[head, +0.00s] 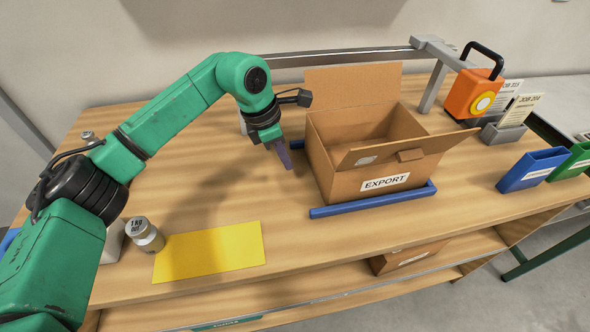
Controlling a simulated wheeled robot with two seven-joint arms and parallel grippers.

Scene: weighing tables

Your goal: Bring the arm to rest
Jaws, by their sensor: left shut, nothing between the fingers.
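My left arm comes in from the left, raised and bent over the wooden table (210,210). Its gripper (288,165) is shut and empty, pointing down just left of the open cardboard box labelled EXPORT (340,185). I cannot tell whether the fingers touch the table or hang a little above it. My right gripper is not in view.
A yellow mat (210,250) lies bare at the front, with a 1 kg weight (145,235) beside it. A blue frame (372,201) borders the box. An orange device (473,93), card holder (503,133), blue bin (531,169) and green bin (574,160) stand right.

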